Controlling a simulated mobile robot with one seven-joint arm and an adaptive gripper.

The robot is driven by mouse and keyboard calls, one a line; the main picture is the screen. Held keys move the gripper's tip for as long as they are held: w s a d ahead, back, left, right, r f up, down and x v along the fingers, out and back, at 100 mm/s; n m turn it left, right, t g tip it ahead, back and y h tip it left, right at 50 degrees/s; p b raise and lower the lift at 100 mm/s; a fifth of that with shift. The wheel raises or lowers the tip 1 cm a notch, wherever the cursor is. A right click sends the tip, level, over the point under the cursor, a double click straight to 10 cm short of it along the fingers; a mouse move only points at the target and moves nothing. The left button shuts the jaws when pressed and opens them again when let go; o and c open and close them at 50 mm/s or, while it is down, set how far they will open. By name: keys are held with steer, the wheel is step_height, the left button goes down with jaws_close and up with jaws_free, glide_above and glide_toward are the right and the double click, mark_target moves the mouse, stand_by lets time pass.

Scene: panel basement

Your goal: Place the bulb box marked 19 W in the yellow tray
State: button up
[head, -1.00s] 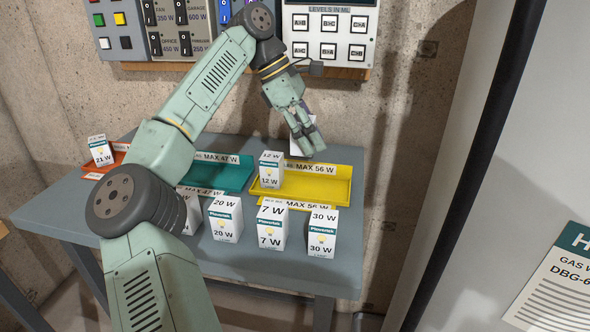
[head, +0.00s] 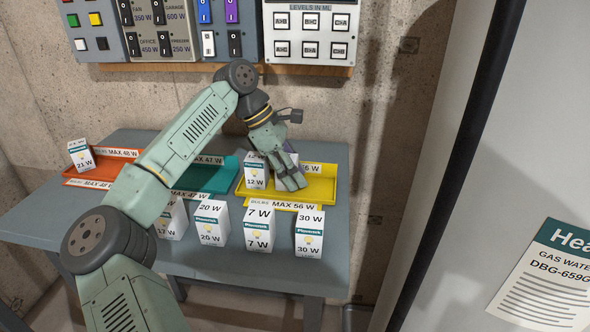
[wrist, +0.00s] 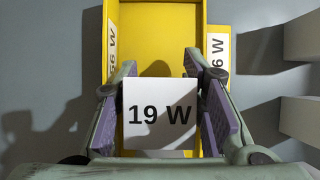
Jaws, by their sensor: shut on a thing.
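The bulb box marked 19 W (wrist: 160,114) is white and sits between the two purple finger pads of my gripper (wrist: 160,105) in the wrist view. My gripper is shut on it. In the head view my gripper (head: 289,178) is low over the yellow tray (head: 325,182), and my fingers hide most of the held box. The yellow tray also shows in the wrist view (wrist: 160,40), beneath and beyond the box. I cannot tell whether the box touches the tray floor. A 12 W box (head: 255,172) stands in the tray's left part, close beside my gripper.
The teal tray (head: 222,180) and the orange tray (head: 100,172), with a 21 W box (head: 81,156), lie to the left. Boxes marked 20 W (head: 211,224), 7 W (head: 259,229) and 30 W (head: 309,233) stand along the front. Switch panels (head: 180,27) hang on the wall behind.

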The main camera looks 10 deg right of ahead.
steer(key=o, duration=0.9)
steer(key=shift+f, duration=0.15)
steer(key=shift+c, duration=0.2)
steer(key=shift+r, duration=0.3)
steer(key=b+v, duration=0.1)
steer(key=v, duration=1.1)
steer(key=shift+d, duration=0.1)
